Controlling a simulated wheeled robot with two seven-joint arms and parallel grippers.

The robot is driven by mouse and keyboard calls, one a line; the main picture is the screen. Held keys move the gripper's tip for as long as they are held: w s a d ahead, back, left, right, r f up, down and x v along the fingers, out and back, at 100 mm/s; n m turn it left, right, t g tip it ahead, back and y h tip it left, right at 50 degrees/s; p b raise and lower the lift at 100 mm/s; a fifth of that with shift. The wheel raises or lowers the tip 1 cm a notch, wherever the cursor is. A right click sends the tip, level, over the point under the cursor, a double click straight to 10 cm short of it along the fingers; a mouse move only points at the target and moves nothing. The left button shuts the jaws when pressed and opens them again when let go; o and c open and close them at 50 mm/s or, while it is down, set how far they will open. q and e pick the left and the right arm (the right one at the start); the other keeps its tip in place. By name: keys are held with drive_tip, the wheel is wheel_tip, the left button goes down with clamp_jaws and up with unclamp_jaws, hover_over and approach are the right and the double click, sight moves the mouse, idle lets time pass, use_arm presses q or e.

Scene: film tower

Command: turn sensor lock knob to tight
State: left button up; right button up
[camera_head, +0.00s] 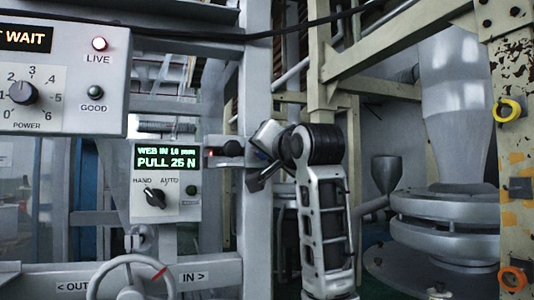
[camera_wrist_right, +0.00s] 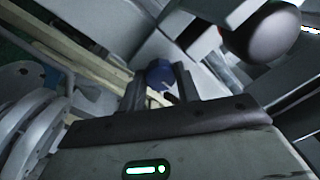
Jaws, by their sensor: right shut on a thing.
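The blue lock knob (camera_wrist_right: 160,74) shows in the right wrist view between the two dark fingers of my right gripper (camera_wrist_right: 162,88). The fingers are shut on it. A pale mark shows low on the knob's face. In the head view my right gripper (camera_head: 262,168) is at the centre, tilted, just right of the dark sensor (camera_head: 232,148) with a red light at its left end. My left gripper is not in view.
A control box (camera_head: 166,185) reading PULL 25 N stands left of the sensor. A larger panel (camera_head: 62,75) is at upper left, a handwheel (camera_head: 128,280) below. A grey post (camera_head: 254,220) rises behind my gripper. A rounded dark part (camera_wrist_right: 275,35) is close in the wrist view.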

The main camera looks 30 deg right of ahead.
drive_tip(key=shift+m+h+p, duration=0.3)
drive_tip(key=shift+m+p, duration=0.15)
drive_tip(key=shift+m, duration=4.35)
drive_tip(key=o, duration=1)
